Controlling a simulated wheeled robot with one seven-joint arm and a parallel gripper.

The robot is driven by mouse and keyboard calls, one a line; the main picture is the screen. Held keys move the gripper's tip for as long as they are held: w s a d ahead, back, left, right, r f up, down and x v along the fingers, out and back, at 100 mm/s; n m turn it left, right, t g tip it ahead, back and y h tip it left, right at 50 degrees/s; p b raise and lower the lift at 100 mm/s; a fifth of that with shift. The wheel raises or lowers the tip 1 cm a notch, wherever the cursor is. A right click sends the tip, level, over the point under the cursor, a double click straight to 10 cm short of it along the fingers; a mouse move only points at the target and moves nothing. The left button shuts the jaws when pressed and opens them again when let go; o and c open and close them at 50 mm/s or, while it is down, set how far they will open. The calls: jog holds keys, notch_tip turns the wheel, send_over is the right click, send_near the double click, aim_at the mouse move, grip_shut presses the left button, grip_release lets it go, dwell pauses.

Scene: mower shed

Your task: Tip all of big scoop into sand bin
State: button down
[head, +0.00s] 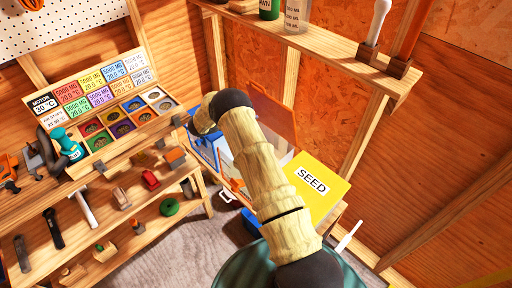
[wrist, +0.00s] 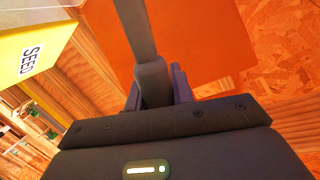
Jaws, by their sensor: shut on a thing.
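In the wrist view my gripper (wrist: 153,88) is shut on a dark grey bar-like handle (wrist: 136,28). The handle runs up out of the frame. I take it for the big scoop; its bowl and any load are out of view. In the head view my arm covers the middle, and I cannot make out the gripper or scoop there. Which bin is the sand bin cannot be read. A blue-edged bin (head: 204,150) stands partly behind my arm. A raised orange panel, seemingly a lid (head: 278,116), also shows behind the handle in the wrist view (wrist: 205,45).
A yellow lid marked SEED (head: 318,184) lies right of my arm. A wooden bench (head: 110,172) with labelled compartments and tools fills the left. A wall shelf (head: 320,48) holding bottles and handled tools runs along the upper right. The grey floor (head: 185,250) shows below.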

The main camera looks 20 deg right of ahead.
jog(key=s+d+f+m+y+p, duration=0.1)
jog(key=s+d+m+p, duration=0.1)
jog(key=s, duration=0.3)
jog(key=shift+s+d+f+t+p, duration=0.2)
jog(key=shift+d+f+t+p, duration=0.2)
jog(key=shift+d+p, duration=0.4)
dwell(0.6)
jog(key=shift+s+d+f, duration=0.1)
jog(key=shift+s+d, duration=0.05)
jog(key=shift+s, duration=0.05)
jog(key=shift+s+d+f+m+y+p, duration=0.3)
jog(key=shift+s+m+y, duration=0.1)
jog(key=shift+s+y, duration=0.1)
jog(key=shift+s, duration=0.1)
jog(key=shift+s+d+f, duration=0.15)
jog(key=shift+s+d, duration=0.05)
